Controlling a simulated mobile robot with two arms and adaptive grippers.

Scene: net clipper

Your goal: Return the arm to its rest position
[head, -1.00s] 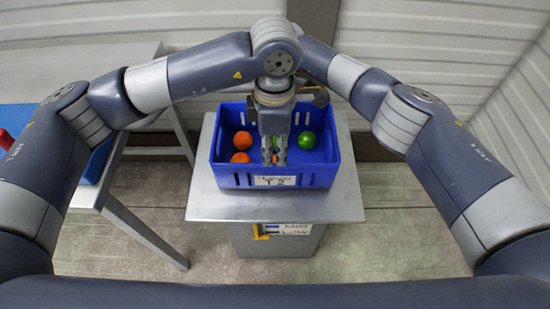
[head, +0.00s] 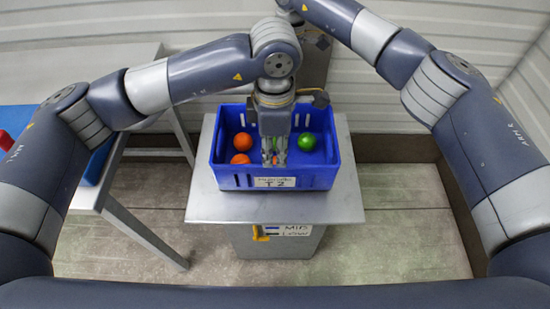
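My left gripper (head: 274,161) points straight down into the blue crate (head: 235,181). Its fingertips are low between the balls, close together; a little colour shows between them, and I cannot tell if they hold anything. My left arm (head: 205,68) reaches in from the left and bends down over the crate. My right arm (head: 440,85) is raised and reaches toward the top middle. Its end is hidden behind the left arm and past the top edge, so the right gripper does not show.
Two orange balls (head: 242,142) lie at the crate's left and a green ball (head: 307,141) at its right. The crate stands on a grey metal stand (head: 340,205). A grey table (head: 85,195) with a blue object (head: 98,160) is at the left. Floor at the right is clear.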

